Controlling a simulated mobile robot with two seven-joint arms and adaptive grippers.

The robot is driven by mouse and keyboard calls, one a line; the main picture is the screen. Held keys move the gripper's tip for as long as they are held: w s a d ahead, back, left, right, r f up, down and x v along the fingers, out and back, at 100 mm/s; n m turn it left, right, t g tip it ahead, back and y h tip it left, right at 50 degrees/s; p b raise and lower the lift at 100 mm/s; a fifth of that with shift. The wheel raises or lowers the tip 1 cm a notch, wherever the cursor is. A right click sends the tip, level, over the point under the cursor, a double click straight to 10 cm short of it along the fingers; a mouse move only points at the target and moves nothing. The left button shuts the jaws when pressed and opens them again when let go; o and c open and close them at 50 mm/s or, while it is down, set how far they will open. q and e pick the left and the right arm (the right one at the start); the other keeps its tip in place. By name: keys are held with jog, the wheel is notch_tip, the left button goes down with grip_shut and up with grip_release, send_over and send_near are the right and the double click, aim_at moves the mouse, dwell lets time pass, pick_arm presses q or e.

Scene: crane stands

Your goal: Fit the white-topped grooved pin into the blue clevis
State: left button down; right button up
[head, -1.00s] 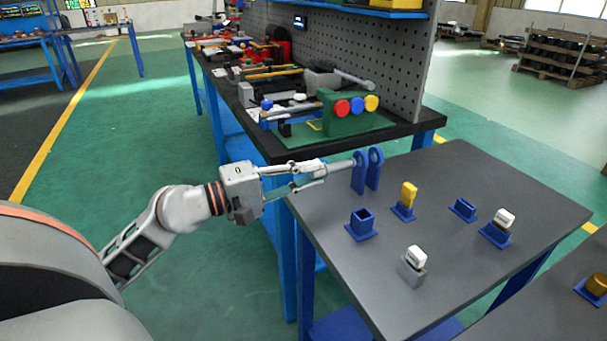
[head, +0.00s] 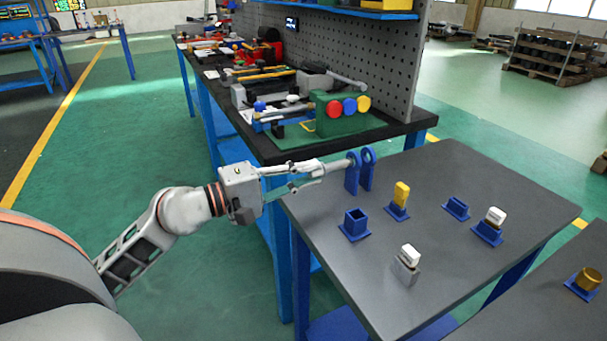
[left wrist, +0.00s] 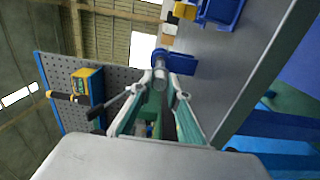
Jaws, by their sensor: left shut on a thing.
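My left gripper (head: 318,169) is shut on a grey round pin (head: 338,165) and holds it roughly level, pointing right. The blue clevis (head: 352,183) has two upright eyed lugs at the table's far left corner. The pin's free end is at the near lug's eye; I cannot tell how deep it goes. The left wrist view shows the pin (left wrist: 160,76) between the fingers, with the blue clevis (left wrist: 183,64) at its far end. The pin's white top and groove cannot be made out. My right gripper is not in view.
On the grey table (head: 450,270) stand an empty blue socket (head: 355,224), a yellow piece (head: 401,194) in a blue base, another blue socket (head: 456,208), and two white-topped pieces (head: 409,256) (head: 494,216). A cluttered workbench (head: 270,140) with a pegboard lies behind.

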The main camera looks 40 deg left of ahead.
aim_at(345, 162)
pick_arm(q)
jog(key=shift+w+d+r, duration=0.1)
jog(key=shift+w+d, duration=0.05)
jog(key=shift+w, duration=0.25)
jog(key=shift+x, duration=0.85)
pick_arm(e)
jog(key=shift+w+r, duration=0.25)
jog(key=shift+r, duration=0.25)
pick_arm(q)
jog(key=shift+p+x, duration=0.6)
jog(key=shift+x, duration=1.65)
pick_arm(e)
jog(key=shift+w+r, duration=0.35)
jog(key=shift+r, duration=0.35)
pick_arm(q)
jog(key=c, duration=1.9)
grip_release()
jog(key=shift+s, duration=0.45)
jog(key=shift+b+v, duration=0.3)
jog(key=shift+v, duration=1.7)
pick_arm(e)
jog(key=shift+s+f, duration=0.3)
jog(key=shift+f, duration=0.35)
